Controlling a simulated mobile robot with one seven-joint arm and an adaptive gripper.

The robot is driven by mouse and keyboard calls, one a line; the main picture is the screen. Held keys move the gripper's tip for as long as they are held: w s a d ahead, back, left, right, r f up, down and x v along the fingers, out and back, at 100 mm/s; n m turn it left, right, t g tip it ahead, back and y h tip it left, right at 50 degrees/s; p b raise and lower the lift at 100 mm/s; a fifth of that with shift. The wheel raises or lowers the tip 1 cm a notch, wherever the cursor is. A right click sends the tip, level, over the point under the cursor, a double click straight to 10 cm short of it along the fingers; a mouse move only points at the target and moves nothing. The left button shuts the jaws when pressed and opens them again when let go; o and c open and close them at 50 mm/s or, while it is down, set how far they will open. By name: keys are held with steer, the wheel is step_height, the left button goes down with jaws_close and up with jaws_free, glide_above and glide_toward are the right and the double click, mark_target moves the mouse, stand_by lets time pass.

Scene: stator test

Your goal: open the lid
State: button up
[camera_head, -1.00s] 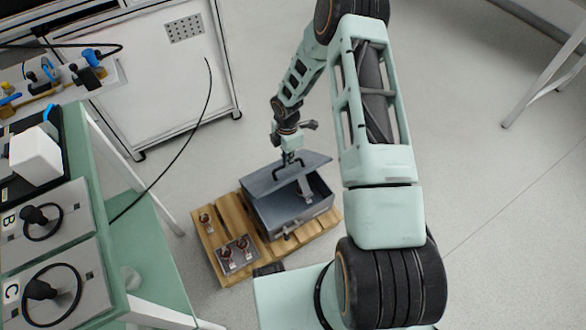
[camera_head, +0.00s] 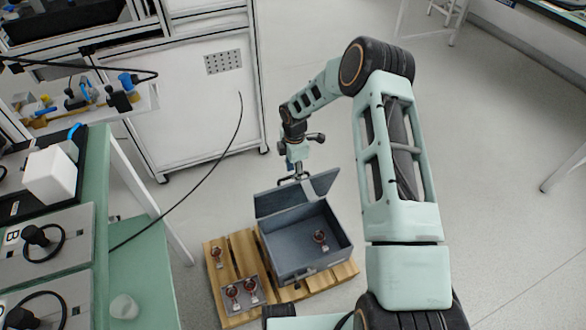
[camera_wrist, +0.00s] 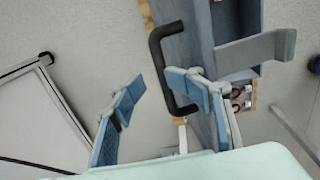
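A grey-blue metal box (camera_head: 310,245) sits on a wooden pallet with its interior exposed. Its lid (camera_head: 283,198) stands raised at the far side, and a reddish-brown part (camera_head: 320,237) lies inside. In the wrist view the black bar handle (camera_wrist: 158,60) on the lid's outer face (camera_wrist: 190,45) is close to my gripper (camera_wrist: 158,95). The blue fingers are spread apart. The handle's lower end passes close to the right finger; I cannot tell whether they touch. In the head view my gripper (camera_head: 297,176) is just behind the lid.
The wooden pallet (camera_head: 345,270) also carries a small plate (camera_head: 237,302) with reddish-brown parts on it. A green-topped workbench (camera_head: 140,265) stands at left and a white cabinet (camera_head: 205,110) behind. A black cable crosses between them. The floor to the right is clear.

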steer(key=shift+s+d+f, duration=0.15)
steer(key=shift+s+f, duration=0.05)
steer(key=shift+f, duration=0.35)
steer(key=shift+w+r, duration=0.1)
steer(key=shift+r, duration=0.05)
steer(key=w+a+r+b, duration=0.3)
steer(key=w+r+b, duration=0.1)
steer(key=w, duration=0.7)
steer(key=shift+a+r, duration=0.4)
steer(key=shift+r, duration=0.5)
steer(key=shift+r, duration=0.1)
step_height(320, 180, up, 12)
steer(key=shift+s, duration=0.3)
steer(key=shift+c, duration=0.5)
